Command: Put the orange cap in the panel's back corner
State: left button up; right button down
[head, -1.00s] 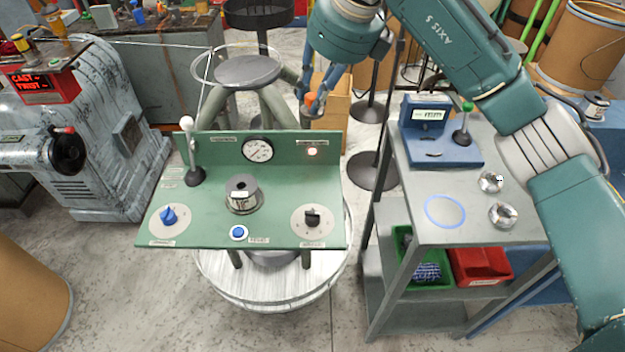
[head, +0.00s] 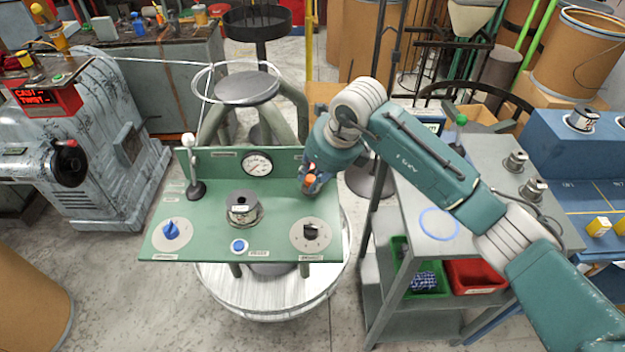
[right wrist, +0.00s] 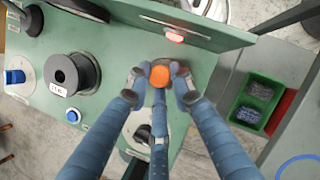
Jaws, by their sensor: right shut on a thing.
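The orange cap (head: 310,181) is between the fingers of my right gripper (head: 312,184), low over the back right part of the green panel (head: 205,235). In the right wrist view the orange cap (right wrist: 159,76) is held between the blue fingers of my right gripper (right wrist: 159,84). The panel's upright back plate (right wrist: 215,25) is close beyond it, with a lit red lamp (right wrist: 175,37). I cannot tell whether the cap touches the panel. My left gripper is not in view.
On the panel are a lever (head: 195,182), a dark spool (head: 243,208), a gauge (head: 258,164), a blue knob (head: 171,231), a blue button (head: 239,246) and a black knob (head: 310,233). A grey cart (head: 490,165) with green and red bins stands to the right.

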jog(key=shift+f, duration=0.95)
jog(key=shift+f, duration=0.1)
jog(key=c, duration=1.5)
grip_release()
jog(key=shift+r, duration=0.2)
jog(key=shift+s+d+r, duration=0.1)
jog(key=shift+d+r, duration=0.05)
jog(key=shift+r, duration=0.2)
jog(key=b+v, duration=0.2)
jog(key=v, duration=0.9)
